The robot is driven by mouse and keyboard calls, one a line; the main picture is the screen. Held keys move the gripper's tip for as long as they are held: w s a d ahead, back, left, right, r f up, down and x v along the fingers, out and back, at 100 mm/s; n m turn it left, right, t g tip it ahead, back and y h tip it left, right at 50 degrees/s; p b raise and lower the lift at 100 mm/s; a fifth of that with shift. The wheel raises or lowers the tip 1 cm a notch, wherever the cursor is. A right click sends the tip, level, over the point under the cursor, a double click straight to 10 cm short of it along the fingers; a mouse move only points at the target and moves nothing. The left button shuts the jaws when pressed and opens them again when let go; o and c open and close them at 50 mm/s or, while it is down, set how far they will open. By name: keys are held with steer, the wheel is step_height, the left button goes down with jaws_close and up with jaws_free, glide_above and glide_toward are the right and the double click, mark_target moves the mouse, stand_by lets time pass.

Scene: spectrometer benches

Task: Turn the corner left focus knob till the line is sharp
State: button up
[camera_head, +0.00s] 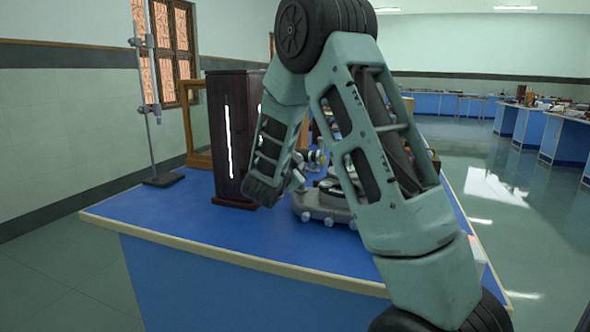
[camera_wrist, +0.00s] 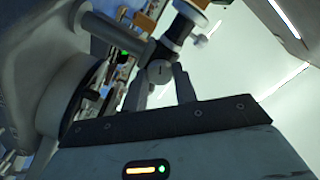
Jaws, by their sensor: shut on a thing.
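The spectrometer (camera_head: 322,208), a grey instrument with a round base, stands on the blue bench, partly hidden behind my arm. In the head view my gripper (camera_head: 297,181) is beside the spectrometer's tubes, and the knob cannot be made out there. No view shows the line or how sharp it is.
A tall dark wooden box (camera_head: 222,150) with a bright vertical slit stands close left of my gripper. A retort stand (camera_head: 150,100) and a wooden-framed case (camera_head: 197,130) are further left. The bench's (camera_head: 165,215) front left is clear.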

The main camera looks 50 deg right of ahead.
stand_by(0.3)
steer(key=o, duration=1)
steer(key=v, duration=1.7)
steer(key=shift+a, duration=0.2)
steer(key=shift+a, duration=0.1)
